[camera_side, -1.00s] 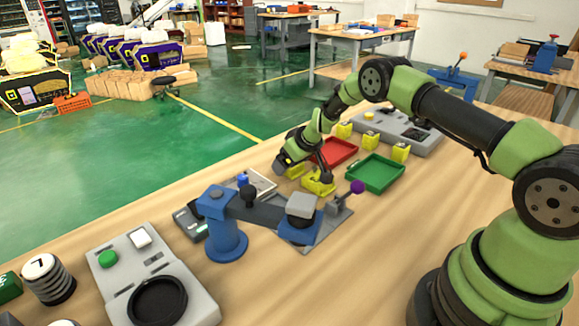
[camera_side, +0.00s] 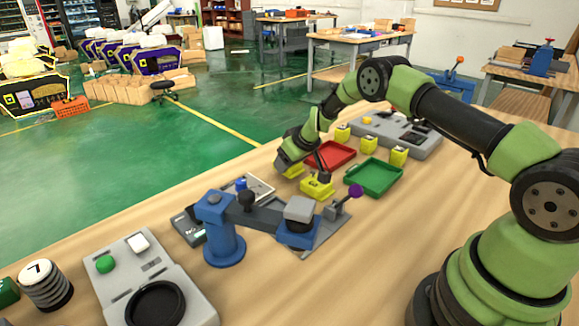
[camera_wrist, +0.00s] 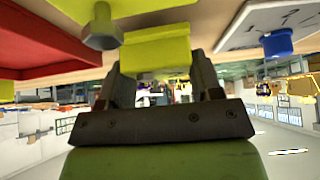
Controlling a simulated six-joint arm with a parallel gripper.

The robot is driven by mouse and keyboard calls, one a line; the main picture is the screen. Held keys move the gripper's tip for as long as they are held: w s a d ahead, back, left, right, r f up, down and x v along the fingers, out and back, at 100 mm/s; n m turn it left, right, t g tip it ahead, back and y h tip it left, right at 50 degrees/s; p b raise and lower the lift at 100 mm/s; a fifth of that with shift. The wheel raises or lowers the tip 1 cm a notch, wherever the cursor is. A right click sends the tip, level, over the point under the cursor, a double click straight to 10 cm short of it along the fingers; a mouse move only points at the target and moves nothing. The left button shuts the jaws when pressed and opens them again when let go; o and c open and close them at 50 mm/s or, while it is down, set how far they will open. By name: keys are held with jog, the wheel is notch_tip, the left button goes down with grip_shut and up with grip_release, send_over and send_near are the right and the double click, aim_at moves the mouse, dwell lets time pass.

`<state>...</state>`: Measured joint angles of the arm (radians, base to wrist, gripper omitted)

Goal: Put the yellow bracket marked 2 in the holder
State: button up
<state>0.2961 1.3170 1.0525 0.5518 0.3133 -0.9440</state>
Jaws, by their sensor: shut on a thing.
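A yellow bracket (camera_side: 317,188) is at my gripper (camera_side: 322,175) in the side view, left of the green tray. In the wrist view a yellow block (camera_wrist: 156,56) sits between the two dark fingers of my gripper (camera_wrist: 157,78), which is shut on it. I cannot read a number on it, nor tell whether it touches the table. Another yellow piece (camera_side: 294,171) is partly hidden by my wrist. A blue fixture (camera_side: 298,235) with a grey block and a purple-knobbed lever (camera_side: 355,191) stands nearer the camera; I cannot tell whether it is the holder.
A red tray (camera_side: 331,154) and a green tray (camera_side: 373,176) lie behind my gripper, with several yellow pieces around them. A blue post with an arm (camera_side: 223,235) stands left of the fixture. A grey button box (camera_side: 145,270) is at front left. The table's right middle is clear.

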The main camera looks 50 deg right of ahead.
jog(key=r, duration=0.7)
jog(key=shift+a+r, duration=0.2)
jog(key=shift+r, duration=0.2)
jog(key=s+a, duration=0.9)
jog(key=a, duration=0.4)
jog(key=shift+s+d+f, duration=0.1)
jog(key=shift+s+f, duration=0.05)
jog(key=shift+f, duration=1.65)
jog(key=shift+s+f, duration=0.1)
jog(key=shift+f, duration=1.7)
jog(key=shift+f, duration=0.4)
jog(key=o, duration=1.5)
jog(key=shift+f, duration=0.1)
jog(key=shift+r, duration=3.55)
